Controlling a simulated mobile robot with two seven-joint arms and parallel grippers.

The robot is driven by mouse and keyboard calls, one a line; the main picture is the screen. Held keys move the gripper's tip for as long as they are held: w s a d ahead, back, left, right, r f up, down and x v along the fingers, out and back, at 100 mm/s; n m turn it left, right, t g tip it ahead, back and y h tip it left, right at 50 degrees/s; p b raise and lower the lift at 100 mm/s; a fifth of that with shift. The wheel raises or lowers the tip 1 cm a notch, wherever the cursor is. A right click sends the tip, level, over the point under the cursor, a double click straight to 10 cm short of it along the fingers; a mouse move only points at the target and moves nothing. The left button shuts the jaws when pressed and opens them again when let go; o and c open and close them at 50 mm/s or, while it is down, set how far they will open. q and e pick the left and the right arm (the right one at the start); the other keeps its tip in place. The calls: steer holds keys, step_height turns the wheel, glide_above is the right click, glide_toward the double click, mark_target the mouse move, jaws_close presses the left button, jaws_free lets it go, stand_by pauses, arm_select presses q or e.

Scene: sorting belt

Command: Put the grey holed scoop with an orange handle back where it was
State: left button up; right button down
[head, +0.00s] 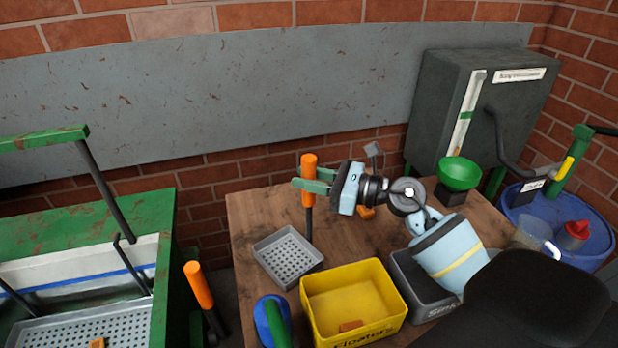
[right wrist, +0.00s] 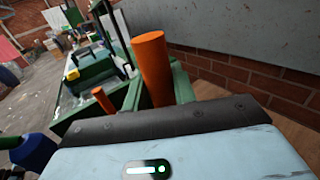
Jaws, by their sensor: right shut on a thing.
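The grey holed scoop (head: 288,258) shows in the head view over the left part of the wooden table, its square holed pan facing up. Its orange handle (head: 309,160) stands upright on a dark shaft at the pan's right side. My right gripper (head: 312,180) is shut around this handle with its green fingers. The orange handle also shows between the fingers in the right wrist view (right wrist: 152,65), where the pan is hidden. I cannot tell whether the pan touches the table. My left gripper is not in view.
A yellow box (head: 393,313) marked "Floaters" and a grey box (head: 408,270) stand right of the pan. A blue and green object (head: 270,318) is in front. Left is a green tank (head: 164,250) with a holed tray (head: 60,330); another orange handle (head: 198,285) stands between.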

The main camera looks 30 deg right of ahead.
steer(key=shift+f, duration=0.1)
steer(key=c, duration=1.1)
jaws_free()
steer(key=shift+c, duration=0.2)
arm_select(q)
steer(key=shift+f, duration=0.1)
arm_select(e)
steer(key=shift+r, duration=0.25)
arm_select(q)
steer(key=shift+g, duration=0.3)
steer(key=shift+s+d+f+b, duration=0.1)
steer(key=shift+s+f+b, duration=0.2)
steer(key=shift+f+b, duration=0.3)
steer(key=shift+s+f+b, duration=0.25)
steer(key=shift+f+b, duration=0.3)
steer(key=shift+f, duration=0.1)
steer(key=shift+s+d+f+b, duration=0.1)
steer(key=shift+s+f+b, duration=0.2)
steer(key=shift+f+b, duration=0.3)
arm_select(e)
steer(key=v, duration=1.2)
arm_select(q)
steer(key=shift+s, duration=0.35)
arm_select(e)
steer(key=shift+f, duration=0.15)
